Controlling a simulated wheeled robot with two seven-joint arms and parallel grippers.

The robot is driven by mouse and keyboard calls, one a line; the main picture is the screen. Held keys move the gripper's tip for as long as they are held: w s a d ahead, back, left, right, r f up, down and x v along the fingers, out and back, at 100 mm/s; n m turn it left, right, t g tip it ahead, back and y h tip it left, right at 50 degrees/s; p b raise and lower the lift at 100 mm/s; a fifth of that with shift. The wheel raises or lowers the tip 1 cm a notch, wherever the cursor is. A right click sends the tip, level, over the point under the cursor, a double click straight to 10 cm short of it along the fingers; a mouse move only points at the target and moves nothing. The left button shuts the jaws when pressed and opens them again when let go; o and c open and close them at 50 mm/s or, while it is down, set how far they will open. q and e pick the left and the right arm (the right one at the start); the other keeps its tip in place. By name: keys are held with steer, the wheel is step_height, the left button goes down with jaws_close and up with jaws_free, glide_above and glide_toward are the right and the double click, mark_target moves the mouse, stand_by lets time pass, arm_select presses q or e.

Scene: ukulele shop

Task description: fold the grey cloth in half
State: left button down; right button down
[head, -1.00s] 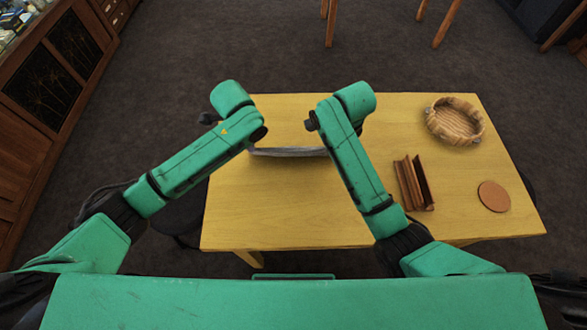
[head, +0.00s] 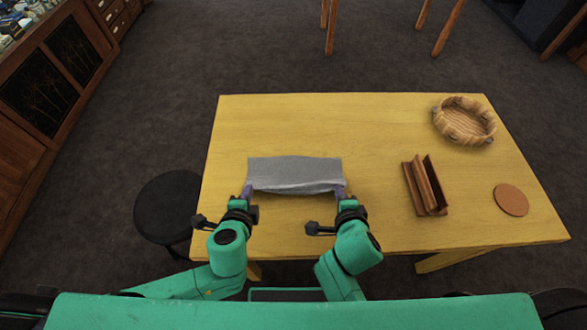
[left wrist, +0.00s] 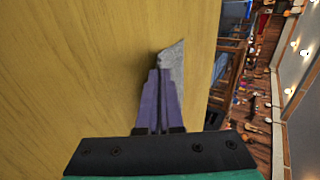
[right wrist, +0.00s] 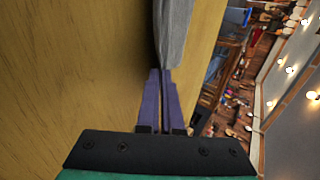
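The grey cloth (head: 295,174) lies on the yellow table as a wide, short strip, with its near edge slightly raised and rounded as if doubled over. My left gripper (head: 246,191) is at its near left corner, and the left wrist view shows the purple fingers (left wrist: 160,72) closed on a corner of the cloth (left wrist: 171,66). My right gripper (head: 341,190) is at the near right corner, and the right wrist view shows its fingers (right wrist: 161,73) closed together at the edge of the cloth (right wrist: 172,30). The cloth's underside is hidden.
A brown wooden slotted stand (head: 424,186) stands on the table (head: 350,115) right of the cloth. A round brown coaster (head: 511,200) lies further right, and a woven basket (head: 464,121) is at the back right. A dark round stool (head: 165,205) is left of the table. The table behind the cloth is clear.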

arm_select(q)
steer(key=c, duration=0.7)
jaws_free()
arm_select(e)
steer(key=c, duration=0.7)
jaws_free()
arm_select(q)
steer(key=s+r, duration=0.2)
steer(key=r, duration=0.1)
steer(key=s+r, duration=0.2)
steer(key=r, duration=0.1)
steer(key=s+r, duration=0.2)
steer(key=r, duration=0.1)
arm_select(e)
steer(key=s+r, duration=0.2)
steer(key=r, duration=0.1)
steer(key=s+r, duration=0.2)
steer(key=r, duration=0.1)
steer(key=s+r, duration=0.2)
steer(key=r, duration=0.1)
arm_select(q)
steer(key=shift+w, duration=0.1)
